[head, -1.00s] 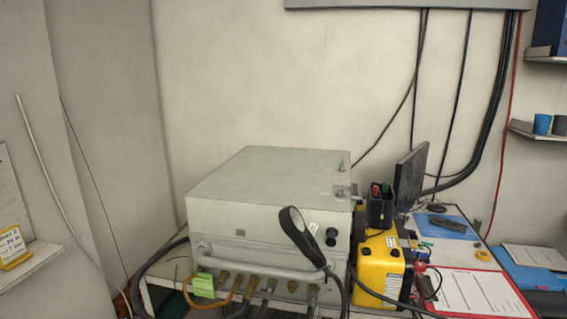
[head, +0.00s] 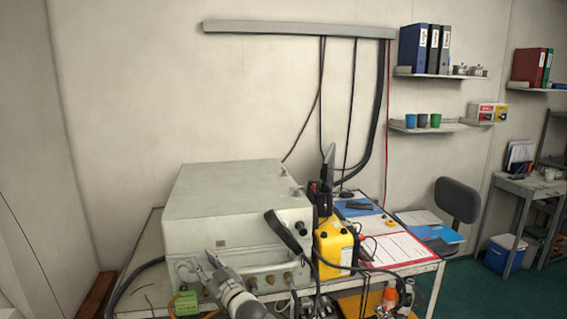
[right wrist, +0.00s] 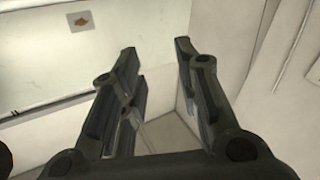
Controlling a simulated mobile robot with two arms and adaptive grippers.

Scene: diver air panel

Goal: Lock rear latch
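The grey panel box (head: 225,195) stands on the table with its lid down. Small latch fittings show along the lid's right edge. The rear one (head: 284,168) is near the back corner, and a front one (head: 298,191) is nearer me. They are too small to tell locked from unlocked. My right gripper (head: 203,262) is in front of the box's lower left front, away from the rear latch. In the right wrist view the right gripper (right wrist: 155,50) has its fingers apart with nothing between them. My left gripper is not in view.
A black handset (head: 285,232) is at the box's front right. A yellow unit (head: 334,245) stands right of the box. A front handle bar, hoses and cables crowd the box's front.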

